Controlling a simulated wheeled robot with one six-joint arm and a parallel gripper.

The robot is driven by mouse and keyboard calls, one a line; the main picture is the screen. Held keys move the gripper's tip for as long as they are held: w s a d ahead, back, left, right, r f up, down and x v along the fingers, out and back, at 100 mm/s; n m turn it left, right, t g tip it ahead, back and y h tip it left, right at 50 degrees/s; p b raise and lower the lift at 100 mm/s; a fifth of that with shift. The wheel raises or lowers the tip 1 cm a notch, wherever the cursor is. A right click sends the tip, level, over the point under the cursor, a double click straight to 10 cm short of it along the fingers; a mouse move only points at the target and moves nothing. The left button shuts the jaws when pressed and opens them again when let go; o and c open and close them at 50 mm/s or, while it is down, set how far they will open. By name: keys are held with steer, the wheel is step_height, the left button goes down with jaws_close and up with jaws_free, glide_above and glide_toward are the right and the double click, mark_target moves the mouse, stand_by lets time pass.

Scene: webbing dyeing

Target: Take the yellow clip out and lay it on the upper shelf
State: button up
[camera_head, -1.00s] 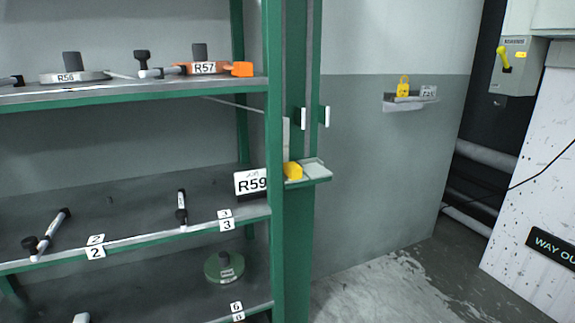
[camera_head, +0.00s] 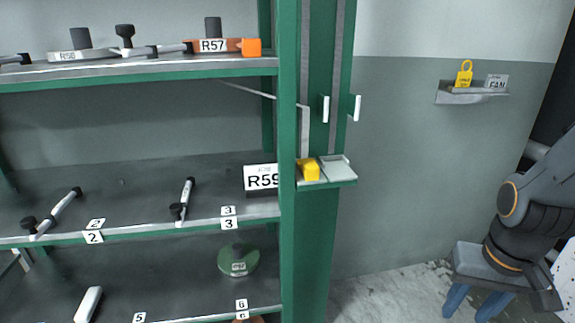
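A yellow clip (camera_head: 310,170) sits on a small green ledge (camera_head: 328,184) fixed to the green rack post, just right of the R59 card (camera_head: 261,178). The upper shelf (camera_head: 140,70) of the rack carries the R57 and R58 pieces. My gripper (camera_head: 473,301) hangs at the lower right with its two blue fingers spread apart and pointing down. No object shows between them; the tips are near the frame's bottom edge. It is well right of the clip and lower in the picture.
A yellow padlock (camera_head: 464,74) and a FAN card (camera_head: 497,82) stand on a small wall shelf (camera_head: 455,98). Black-and-white rods (camera_head: 186,200) lie on the middle shelf. A green disc (camera_head: 238,260) is on the lower shelf. Pale wall shows between post and arm.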

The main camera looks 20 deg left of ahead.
steer(key=w+a+n+t, duration=0.1)
steer(key=w+a+t, duration=0.2)
steer(key=w+a, duration=0.4)
steer(key=n+t+y, duration=0.5)
steer(key=t+y, duration=0.3)
steer(key=t, duration=0.1)
glide_toward(310, 165)
steer(key=x, duration=0.1)
steer(key=p+x, duration=0.1)
steer(key=x, duration=0.1)
steer(key=shift+w+f, duration=0.15)
steer(key=shift+f, duration=0.15)
steer(key=shift+r+p+x, duration=0.15)
steer(key=shift+p+x, duration=0.4)
steer(key=shift+x, duration=1.3)
steer(key=shift+r+p+x, duration=0.15)
steer(key=shift+p+x, duration=0.35)
steer(key=shift+x, duration=1.35)
steer(key=shift+c, duration=0.5)
steer(key=c, duration=0.8)
